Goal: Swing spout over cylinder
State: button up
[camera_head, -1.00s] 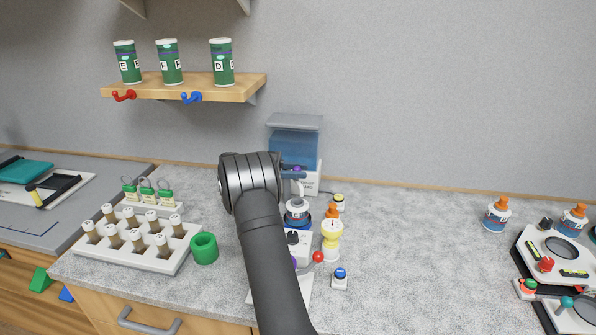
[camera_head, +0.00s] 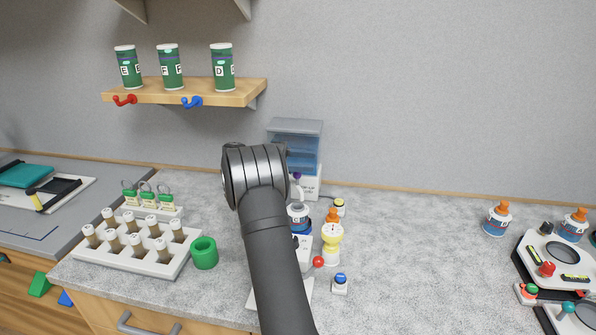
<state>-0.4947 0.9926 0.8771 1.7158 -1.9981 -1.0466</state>
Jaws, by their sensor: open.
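A dispenser with a clear blue tank (camera_head: 304,150) and a white body (camera_head: 311,186) stands against the wall. A small purple part (camera_head: 297,176) shows at its front, just right of my arm; I cannot tell whether it belongs to the spout. Below it is a blue and white labelled container (camera_head: 298,215), partly covered by my arm. I cannot tell whether this is the cylinder. My dark arm crosses in front, and its wrist joint is left of the dispenser. My gripper is hidden behind the arm.
A yellow-and-white bottle with an orange top (camera_head: 332,232), a red ball knob (camera_head: 318,262) and a blue button (camera_head: 340,281) crowd the right side of my arm. A green cup (camera_head: 204,253) and vial rack (camera_head: 164,262) are left. The counter (camera_head: 420,250) is clear further right.

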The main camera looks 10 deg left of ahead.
jog(key=s+d+r, duration=0.3)
jog(key=d+r, duration=0.2)
jog(key=d, duration=0.4)
jog(key=shift+r, duration=0.4)
jog(key=shift+d, duration=0.1)
